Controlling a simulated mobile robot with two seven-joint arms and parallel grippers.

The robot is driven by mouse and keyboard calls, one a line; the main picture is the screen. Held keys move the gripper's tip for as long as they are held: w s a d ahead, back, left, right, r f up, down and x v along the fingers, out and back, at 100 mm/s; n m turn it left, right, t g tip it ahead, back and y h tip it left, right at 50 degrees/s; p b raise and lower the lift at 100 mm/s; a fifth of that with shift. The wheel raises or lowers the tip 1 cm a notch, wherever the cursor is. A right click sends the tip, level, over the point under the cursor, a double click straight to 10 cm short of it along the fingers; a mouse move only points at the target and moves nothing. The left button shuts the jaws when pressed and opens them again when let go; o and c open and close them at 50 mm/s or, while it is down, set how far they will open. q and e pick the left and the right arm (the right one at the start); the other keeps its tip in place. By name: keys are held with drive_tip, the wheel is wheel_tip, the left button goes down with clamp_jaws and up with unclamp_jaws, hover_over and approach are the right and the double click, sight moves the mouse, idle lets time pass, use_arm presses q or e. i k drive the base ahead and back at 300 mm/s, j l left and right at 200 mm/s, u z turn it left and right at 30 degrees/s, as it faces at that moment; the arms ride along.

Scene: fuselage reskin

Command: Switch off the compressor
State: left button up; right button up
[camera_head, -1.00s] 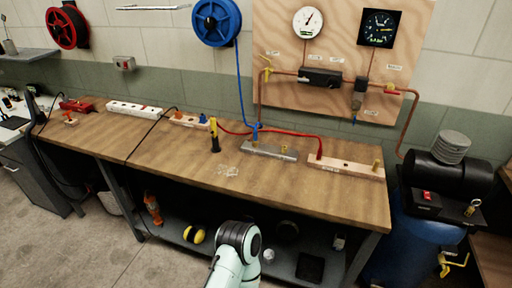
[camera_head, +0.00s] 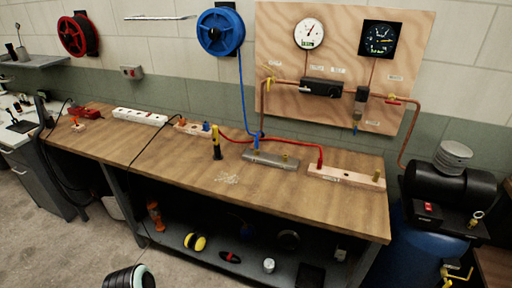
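The compressor stands at the right end of the workbench. It has a black motor body (camera_head: 449,183) on top and a blue tank (camera_head: 403,246) below. A grey ribbed cylinder (camera_head: 454,155) sits on the motor. A red switch (camera_head: 428,207) is on the black box at its front; its position is too small to tell. A yellow valve handle (camera_head: 456,273) is low on the right. Neither gripper is in view.
The wooden workbench (camera_head: 180,167) fills the middle, with a white power strip (camera_head: 139,116), a metal block (camera_head: 276,160) and a wooden block (camera_head: 346,177) on it. A wall board (camera_head: 285,62) carries gauges and copper pipe. The floor at the left front is clear.

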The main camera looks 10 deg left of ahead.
sight(427, 206)
drive_tip(key=z, duration=1.3)
drive_tip(key=i+l+z, duration=0.15)
drive_tip(key=i+l, duration=0.75)
drive_tip(key=l, duration=0.1)
